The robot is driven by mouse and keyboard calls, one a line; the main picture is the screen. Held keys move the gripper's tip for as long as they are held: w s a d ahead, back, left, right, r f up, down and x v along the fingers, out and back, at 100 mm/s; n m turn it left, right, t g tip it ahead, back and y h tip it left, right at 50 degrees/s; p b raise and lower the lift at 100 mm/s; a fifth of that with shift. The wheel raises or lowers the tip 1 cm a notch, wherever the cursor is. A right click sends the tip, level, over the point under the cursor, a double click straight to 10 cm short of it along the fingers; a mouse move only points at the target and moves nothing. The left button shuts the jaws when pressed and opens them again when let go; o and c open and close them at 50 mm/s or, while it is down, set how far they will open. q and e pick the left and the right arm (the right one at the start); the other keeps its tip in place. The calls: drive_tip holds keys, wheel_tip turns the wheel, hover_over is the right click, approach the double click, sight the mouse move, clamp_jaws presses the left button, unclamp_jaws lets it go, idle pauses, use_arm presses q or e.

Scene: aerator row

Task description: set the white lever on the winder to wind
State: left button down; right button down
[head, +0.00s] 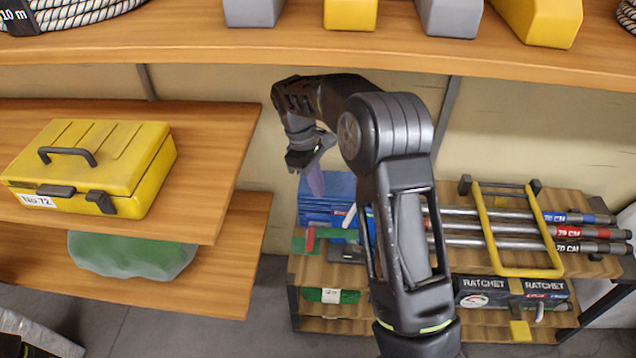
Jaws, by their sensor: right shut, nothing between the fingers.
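My right gripper (315,188) is shut and empty, pointing down in front of the back wall, over a blue box-like thing (325,198) on the low wooden stand. A small white upright piece (349,215), possibly the white lever, shows at the right side of the blue thing, close to my arm. I cannot tell for sure which thing is the winder, or how the lever is set. A red upright piece (310,240) stands on a green part at the stand's front left. My right arm hides part of this area.
A yellow toolbox (95,160) sits on the left shelf, with a green bag (130,255) below. An upper shelf (200,45) crosses the top. Metal bars (500,228) and a yellow frame (483,225) lie on the stand at right, above ratchet boxes (485,290).

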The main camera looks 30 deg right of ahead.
sight(351, 214)
drive_tip(key=s+d+f+b, duration=0.1)
drive_tip(key=s+d+f, duration=0.2)
drive_tip(key=s+f, duration=0.2)
drive_tip(key=shift+x, duration=0.85)
